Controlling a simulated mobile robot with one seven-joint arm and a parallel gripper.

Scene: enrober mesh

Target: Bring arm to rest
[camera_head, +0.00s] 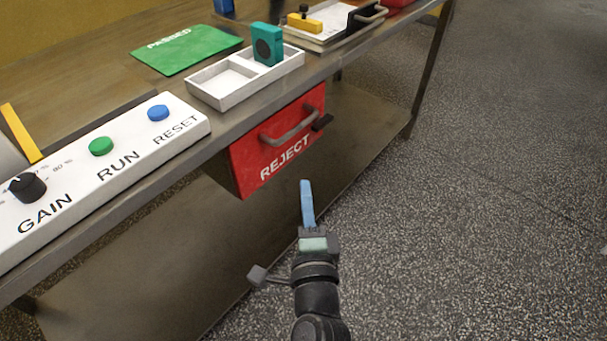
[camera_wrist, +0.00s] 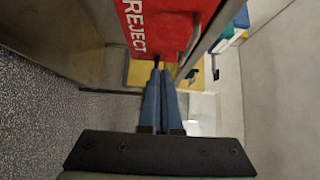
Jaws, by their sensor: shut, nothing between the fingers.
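My gripper (camera_head: 306,184) has blue fingers and stands in front of the bench, over the floor, to the right of and below the red REJECT drawer (camera_head: 250,158). In the wrist view the two blue fingers (camera_wrist: 161,74) lie together with nothing between them. My dark arm comes up from the bottom of the head view. The drawer, with its grey handle (camera_head: 290,125), also shows in the wrist view (camera_wrist: 150,28), close to the fingertips in the picture. I cannot tell the exact gap between them.
The bench carries a white control panel (camera_head: 95,172), a green PASSED mat (camera_head: 185,48), a white divided tray (camera_head: 228,99) with a teal block (camera_head: 267,45), and another tray (camera_head: 335,32) with a yellow piece. The speckled floor (camera_head: 500,190) to the right is clear.

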